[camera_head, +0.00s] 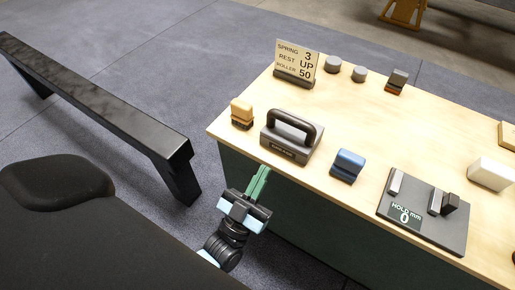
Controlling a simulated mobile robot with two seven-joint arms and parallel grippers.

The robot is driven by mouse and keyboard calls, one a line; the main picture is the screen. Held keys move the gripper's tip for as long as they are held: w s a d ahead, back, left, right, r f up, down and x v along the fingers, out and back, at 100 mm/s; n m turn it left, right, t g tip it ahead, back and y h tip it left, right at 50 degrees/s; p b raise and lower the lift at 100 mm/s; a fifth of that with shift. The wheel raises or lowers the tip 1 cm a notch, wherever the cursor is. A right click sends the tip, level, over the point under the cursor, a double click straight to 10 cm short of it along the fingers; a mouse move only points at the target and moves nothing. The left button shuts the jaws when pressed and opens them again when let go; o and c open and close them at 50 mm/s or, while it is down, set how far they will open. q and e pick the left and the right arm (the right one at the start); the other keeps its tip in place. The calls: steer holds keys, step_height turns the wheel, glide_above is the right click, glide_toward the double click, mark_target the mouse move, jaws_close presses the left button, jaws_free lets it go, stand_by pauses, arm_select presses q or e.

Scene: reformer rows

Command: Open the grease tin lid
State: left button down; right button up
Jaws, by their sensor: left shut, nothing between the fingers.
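My left gripper (262,176) has green fingers that are shut with nothing between them. It is in front of the table's near edge, lower left of a grey block with a big black handle (292,137), and apart from it. That block has a small front label too blurred to read. I cannot tell for sure which object is the grease tin; no lid stands visibly open. A blue rounded block (348,165) sits right of the handled block. Two small grey round pieces (333,63) stand at the back. My right gripper is not in view.
The wooden table (365,112) also holds a number sign (297,62), a tan-topped block (242,113), a dark block (397,81), a grey gauge plate (425,222) and a white block (490,174). A black bench (95,98) stands left. The table's middle is clear.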

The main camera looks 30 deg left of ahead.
mark_target(294, 122)
arm_select(q)
steer(key=x, duration=0.8)
steer(key=shift+w+r, duration=0.15)
steer(key=shift+w, duration=0.15)
steer(key=shift+w+d+r, duration=0.1)
steer(key=shift+w+r, duration=0.25)
steer(key=shift+w, duration=0.15)
